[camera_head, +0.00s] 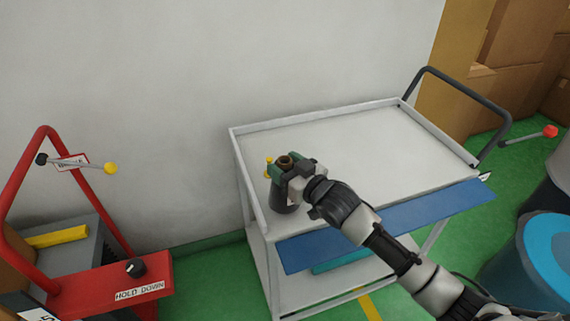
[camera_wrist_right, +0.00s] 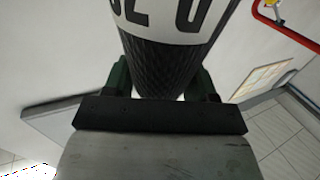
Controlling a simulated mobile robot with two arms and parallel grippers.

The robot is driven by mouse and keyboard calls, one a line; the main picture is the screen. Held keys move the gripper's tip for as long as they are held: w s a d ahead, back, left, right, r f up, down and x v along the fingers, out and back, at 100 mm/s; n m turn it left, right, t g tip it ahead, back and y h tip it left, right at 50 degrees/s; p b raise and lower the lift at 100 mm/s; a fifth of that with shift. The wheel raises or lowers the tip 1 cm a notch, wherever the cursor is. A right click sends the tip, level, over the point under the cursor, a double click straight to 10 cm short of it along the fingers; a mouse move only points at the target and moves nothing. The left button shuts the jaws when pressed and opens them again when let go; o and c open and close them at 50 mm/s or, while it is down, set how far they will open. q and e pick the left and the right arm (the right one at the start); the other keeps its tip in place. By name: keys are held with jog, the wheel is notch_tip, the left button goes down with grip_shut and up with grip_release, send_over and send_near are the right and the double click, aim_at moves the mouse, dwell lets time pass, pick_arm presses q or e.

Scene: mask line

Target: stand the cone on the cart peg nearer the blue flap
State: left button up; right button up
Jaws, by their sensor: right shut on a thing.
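In the right wrist view the cone (camera_wrist_right: 165,55) shows a ribbed dark surface and a white band with black characters between the fingers. A yellow peg (camera_head: 268,164) shows just behind the gripper. No second peg is visible; the cone and gripper cover that area. The blue flap (camera_head: 385,225) runs along the cart's front edge. I cannot tell whether the cone touches the cart. My left gripper is out of view.
The cart has a low raised rim and a dark handle (camera_head: 463,79) at right. A red stand (camera_head: 110,280) marked "HOLD DOWN" is at left. A blue-topped drum (camera_head: 550,255) is at right, cardboard boxes (camera_head: 520,80) behind. Most of the cart top is clear.

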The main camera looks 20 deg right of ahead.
jog(key=shift+f, duration=0.45)
dwell(0.5)
jog(key=o, duration=1.5)
jog(key=shift+f, duration=0.1)
